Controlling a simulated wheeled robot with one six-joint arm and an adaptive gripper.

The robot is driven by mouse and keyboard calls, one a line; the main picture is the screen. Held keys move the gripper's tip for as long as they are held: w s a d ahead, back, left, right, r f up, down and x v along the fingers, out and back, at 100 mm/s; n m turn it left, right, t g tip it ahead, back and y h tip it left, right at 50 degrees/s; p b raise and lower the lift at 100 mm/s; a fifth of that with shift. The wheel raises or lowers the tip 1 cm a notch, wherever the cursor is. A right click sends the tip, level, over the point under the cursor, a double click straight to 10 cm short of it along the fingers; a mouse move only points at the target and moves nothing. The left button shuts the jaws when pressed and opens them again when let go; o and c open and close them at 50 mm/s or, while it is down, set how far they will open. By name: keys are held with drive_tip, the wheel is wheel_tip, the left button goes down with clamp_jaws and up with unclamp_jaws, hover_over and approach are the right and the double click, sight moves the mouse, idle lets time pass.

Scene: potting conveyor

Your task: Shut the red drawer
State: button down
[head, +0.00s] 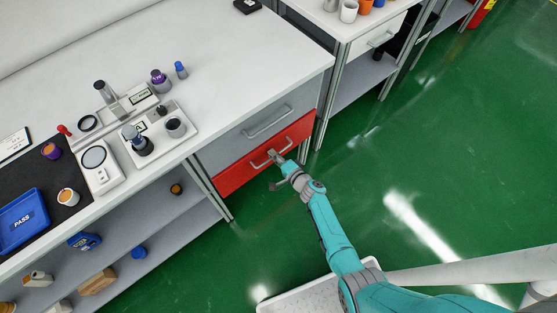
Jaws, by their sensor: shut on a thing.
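The red drawer (236,175) is the lower of two drawers under the white workbench, below a grey drawer (238,135). Its red front looks about level with the grey front above, though I cannot tell whether a small gap is left. My gripper (274,156) is at the red drawer's handle (262,161), shut on it near its right part. The gripper hides some of the handle and of the red front. My arm reaches up to it from the lower right.
The workbench top (235,70) holds several instruments and bottles at left, and a blue PASS tray (22,218). Shelves below hold loose items. A second bench (345,22) with pots stands at the upper right. Green floor (450,150) is open at right.

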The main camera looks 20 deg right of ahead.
drive_tip(key=shift+w+a, duration=0.15)
drive_tip(key=shift+w, duration=0.4)
drive_tip(key=c, duration=1.2)
unclamp_jaws()
drive_tip(key=shift+s, duration=0.5)
drive_tip(key=v, duration=1.1)
